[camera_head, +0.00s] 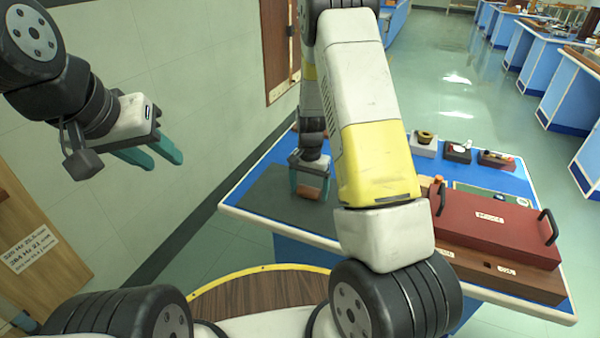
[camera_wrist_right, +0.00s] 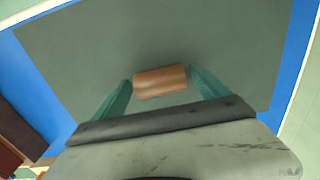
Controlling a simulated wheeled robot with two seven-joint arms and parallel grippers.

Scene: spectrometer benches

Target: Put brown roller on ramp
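The brown roller (camera_head: 309,192) is a short orange-brown cylinder low over or on the dark grey mat (camera_head: 265,198); whether it touches the mat I cannot tell. My right gripper (camera_head: 310,190) points down at it. In the right wrist view the roller (camera_wrist_right: 160,82) lies lengthwise between the teal fingertips (camera_wrist_right: 160,80), its ends at or very near them. Whether they grip it is unclear. My left gripper (camera_head: 166,158) is open and empty, raised at the left, away from the table. I cannot clearly identify a ramp; my right arm hides the middle of the table.
A dark red panel (camera_head: 490,222) with black handles sits at the table's right, by a brown wooden block (camera_head: 490,272) with labels. Small devices stand along the back, including a grey block (camera_head: 424,148) with a round top. The blue tabletop (camera_head: 262,163) has a white edge.

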